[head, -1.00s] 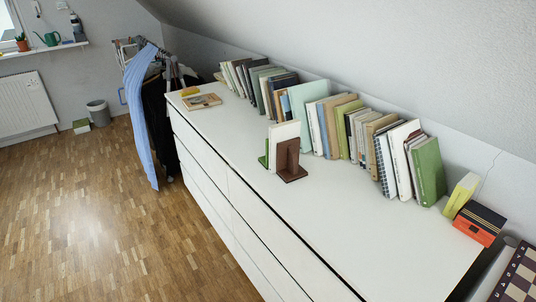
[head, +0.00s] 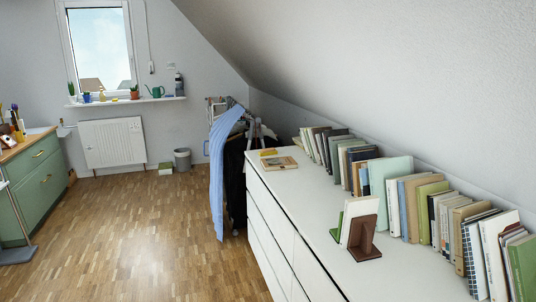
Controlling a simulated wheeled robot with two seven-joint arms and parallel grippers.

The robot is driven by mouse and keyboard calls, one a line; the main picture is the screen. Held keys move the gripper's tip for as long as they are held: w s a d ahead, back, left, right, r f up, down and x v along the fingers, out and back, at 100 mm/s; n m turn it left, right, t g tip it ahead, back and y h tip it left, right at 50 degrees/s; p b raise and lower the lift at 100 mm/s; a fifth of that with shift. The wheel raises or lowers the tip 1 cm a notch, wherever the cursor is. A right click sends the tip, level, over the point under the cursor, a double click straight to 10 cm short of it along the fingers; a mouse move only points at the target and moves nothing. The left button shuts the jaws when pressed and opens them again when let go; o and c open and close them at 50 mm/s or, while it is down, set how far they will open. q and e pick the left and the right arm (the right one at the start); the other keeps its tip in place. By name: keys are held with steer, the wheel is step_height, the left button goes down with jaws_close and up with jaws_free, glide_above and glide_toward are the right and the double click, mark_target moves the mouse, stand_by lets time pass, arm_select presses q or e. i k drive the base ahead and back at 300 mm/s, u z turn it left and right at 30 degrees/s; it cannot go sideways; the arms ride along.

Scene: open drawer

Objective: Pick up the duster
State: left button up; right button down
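I cannot make out a duster for certain in the head view. A small yellow item (head: 268,152) lies near the far end of the white dresser (head: 318,205), by a flat book (head: 279,163); it is too small to identify. Small objects (head: 14,125) stand on the green cabinet (head: 40,181) at the left edge, too small to tell apart. Neither of my grippers is in view.
A long row of books (head: 404,192) lines the dresser's wall side, with bookends (head: 365,238) nearer its front. A clothes rack with a blue garment (head: 220,165) stands beyond it. A grey bin (head: 182,159) is by the far wall. The wooden floor (head: 150,225) is clear.

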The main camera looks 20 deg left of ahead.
mark_target(269, 151)
steer(key=u, duration=0.6)
steer(key=k, duration=0.8)
steer(key=u, duration=2.5)
steer(key=i, duration=0.2)
steer(key=z, duration=1.4)
steer(key=i, duration=2.8)
steer(key=z, duration=0.6)
steer(key=i, duration=2.45)
steer(key=z, duration=2.1)
steer(key=i, duration=1.25)
steer(key=z, duration=1.45)
steer(key=i, duration=0.2)
steer(key=u, duration=0.05)
